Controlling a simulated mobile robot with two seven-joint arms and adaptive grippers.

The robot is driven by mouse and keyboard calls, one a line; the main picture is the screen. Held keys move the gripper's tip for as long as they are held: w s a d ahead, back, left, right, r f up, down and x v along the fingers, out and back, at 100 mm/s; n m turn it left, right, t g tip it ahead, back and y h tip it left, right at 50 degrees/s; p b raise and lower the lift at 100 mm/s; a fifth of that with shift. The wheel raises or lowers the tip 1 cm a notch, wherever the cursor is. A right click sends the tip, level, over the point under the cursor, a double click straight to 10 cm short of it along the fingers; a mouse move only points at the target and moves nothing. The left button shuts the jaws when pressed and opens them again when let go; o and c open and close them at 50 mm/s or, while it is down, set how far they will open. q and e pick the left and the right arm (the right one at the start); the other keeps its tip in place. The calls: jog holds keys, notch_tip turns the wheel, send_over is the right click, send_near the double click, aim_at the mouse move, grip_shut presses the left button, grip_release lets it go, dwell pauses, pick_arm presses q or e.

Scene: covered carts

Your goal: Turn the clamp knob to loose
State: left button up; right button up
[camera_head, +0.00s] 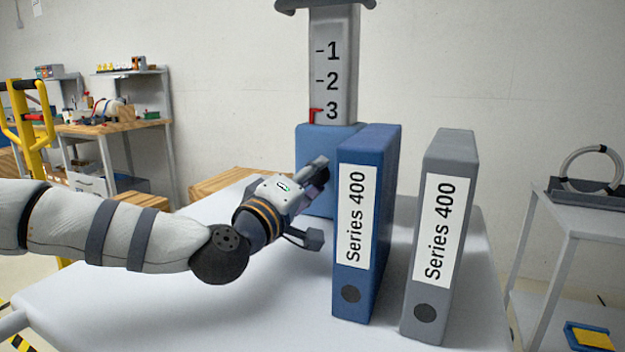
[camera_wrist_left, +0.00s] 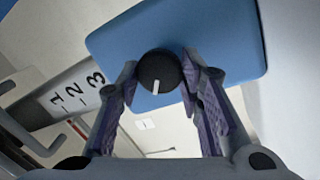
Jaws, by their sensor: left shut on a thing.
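The clamp knob (camera_wrist_left: 158,72) is round and black with a white index line, on the face of a blue clamp block (camera_wrist_left: 200,35). In the left wrist view its line points toward the bottom of the picture. My left gripper (camera_wrist_left: 162,76) is shut on the knob, one finger on each side. In the head view the blue clamp block (camera_head: 315,145) sits on a grey post (camera_head: 333,60) marked 1, 2 and 3, with a red pointer (camera_head: 315,115) near 3. My left gripper (camera_head: 316,202) hides the knob there. My right gripper is not in view.
A blue binder (camera_head: 375,210) stands on the white covered cart (camera_head: 210,290), close right of my left gripper. A grey binder (camera_head: 457,150) stands farther right. The cart's front left is clear. A grey side table (camera_head: 570,215) is at the far right.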

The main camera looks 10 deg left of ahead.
pick_arm(q)
jog(key=n, duration=0.3)
jog(key=n+y+b, duration=0.1)
jog(key=n, duration=0.3)
jog(key=shift+d+f+n+t, duration=0.1)
jog(key=shift+f+n+t, duration=0.1)
jog(key=shift+n+t, duration=0.15)
jog(key=n+y, duration=0.1)
jog(key=n, duration=0.2)
jog(key=shift+n, duration=0.35)
jog(key=shift+n+y+b, duration=0.35)
jog(key=shift+n+y, duration=0.15)
jog(key=shift+n, duration=1.2)
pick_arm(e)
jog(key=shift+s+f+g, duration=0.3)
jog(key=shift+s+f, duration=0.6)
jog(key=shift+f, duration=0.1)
pick_arm(q)
jog(key=shift+r+n, duration=0.1)
jog(key=shift+n, duration=0.2)
jog(key=o, duration=1.2)
jog(key=shift+d, duration=0.1)
jog(key=shift+c, duration=0.2)
jog(key=shift+s, duration=0.1)
